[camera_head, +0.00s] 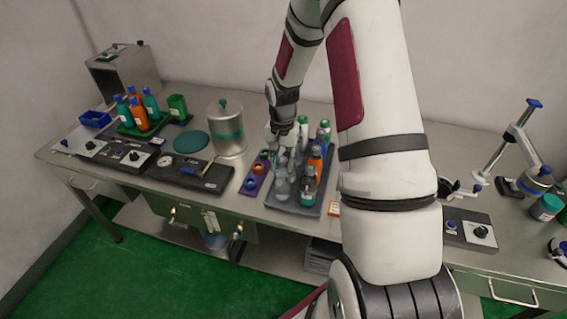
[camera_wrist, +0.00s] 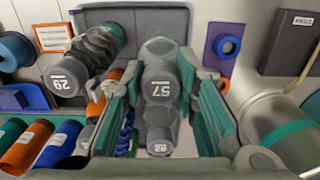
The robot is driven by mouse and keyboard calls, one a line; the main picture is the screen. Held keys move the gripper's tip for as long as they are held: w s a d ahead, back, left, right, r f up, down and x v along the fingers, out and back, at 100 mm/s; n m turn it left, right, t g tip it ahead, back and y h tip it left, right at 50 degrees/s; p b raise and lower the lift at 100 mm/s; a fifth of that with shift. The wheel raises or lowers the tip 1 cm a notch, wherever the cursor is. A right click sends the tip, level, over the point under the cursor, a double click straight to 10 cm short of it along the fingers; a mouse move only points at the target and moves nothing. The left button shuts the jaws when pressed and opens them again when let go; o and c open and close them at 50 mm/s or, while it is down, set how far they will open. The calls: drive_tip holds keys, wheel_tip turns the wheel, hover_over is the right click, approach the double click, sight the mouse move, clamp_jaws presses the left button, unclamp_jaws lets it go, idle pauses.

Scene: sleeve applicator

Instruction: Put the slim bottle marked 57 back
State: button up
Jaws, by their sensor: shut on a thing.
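The slim bottle marked 57 (camera_wrist: 160,80) is grey and stands between my gripper's two fingers (camera_wrist: 160,112) in the wrist view, with its number facing the camera. My gripper is shut on it. In the head view my gripper (camera_head: 284,142) is over the left part of a grey tray (camera_head: 300,208) with several bottles, and the fingers and clear bottles overlap there. I cannot tell whether the held bottle touches the tray. A second grey bottle, marked 29 (camera_wrist: 75,72), is left of it in the wrist view. Another small grey bottle end (camera_wrist: 159,142) shows just below.
In the tray stand an orange bottle (camera_head: 316,160) and a teal one (camera_head: 308,190). A purple rack with rings (camera_head: 252,183) is close on the left. A metal canister (camera_head: 226,130), a black scale (camera_head: 190,174) and a green tray of bottles (camera_head: 125,129) are further left.

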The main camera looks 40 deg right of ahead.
drive_tip(key=shift+f, duration=0.35)
drive_tip(key=o, duration=1.1)
drive_tip(key=shift+f, duration=0.1)
